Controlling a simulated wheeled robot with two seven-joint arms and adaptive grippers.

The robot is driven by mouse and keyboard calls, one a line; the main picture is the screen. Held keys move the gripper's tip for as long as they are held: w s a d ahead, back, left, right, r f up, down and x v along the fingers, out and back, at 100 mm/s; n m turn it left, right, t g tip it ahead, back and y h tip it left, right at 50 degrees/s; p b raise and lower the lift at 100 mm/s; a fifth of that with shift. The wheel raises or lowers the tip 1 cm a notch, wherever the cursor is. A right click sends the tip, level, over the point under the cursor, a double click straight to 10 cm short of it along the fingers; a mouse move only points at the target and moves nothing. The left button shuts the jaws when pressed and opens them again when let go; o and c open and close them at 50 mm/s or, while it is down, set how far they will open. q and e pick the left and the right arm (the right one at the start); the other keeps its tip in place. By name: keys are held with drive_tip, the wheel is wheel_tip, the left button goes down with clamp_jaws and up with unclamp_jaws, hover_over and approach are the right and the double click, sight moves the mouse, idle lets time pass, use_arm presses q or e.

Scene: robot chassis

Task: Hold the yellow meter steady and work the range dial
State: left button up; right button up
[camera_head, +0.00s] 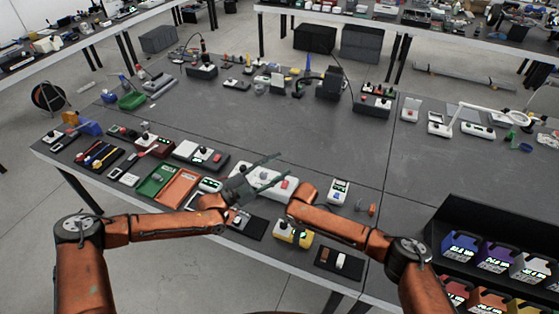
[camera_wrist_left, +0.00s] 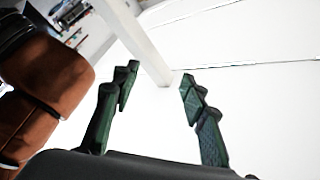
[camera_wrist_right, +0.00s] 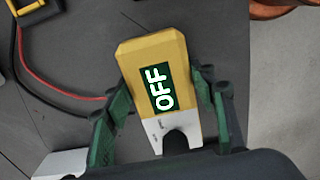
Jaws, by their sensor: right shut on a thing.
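The yellow meter (camera_wrist_right: 152,50) lies between the two fingers of my right gripper (camera_wrist_right: 160,80) in the right wrist view, with a finger along each side. Its green display (camera_wrist_right: 161,88) reads OFF. A dark round dial (camera_wrist_right: 175,142) shows below the display, partly cut off by the gripper body. In the head view the yellow meter (camera_head: 304,239) is near the table's front edge, below my right forearm; the right fingers are not clear there. My left gripper (camera_head: 276,169) is open and empty above the table, left of the meter; its spread fingers also show in the left wrist view (camera_wrist_left: 158,75).
Red and black leads (camera_wrist_right: 60,92) run left of the meter. A black pad with small parts (camera_head: 339,262) lies to its right, and a white device (camera_head: 339,191) stands behind. Trays and devices crowd the left. The table's middle (camera_head: 300,130) is clear.

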use_arm(q)
drive_tip(key=shift+d+r+m+h, duration=0.2)
drive_tip(key=shift+r+m+h, duration=0.15)
drive_tip(key=shift+r, duration=0.4)
drive_tip(key=shift+d+r+m+h, duration=0.15)
drive_tip(key=shift+r+m+h, duration=0.15)
drive_tip(key=shift+r, duration=0.4)
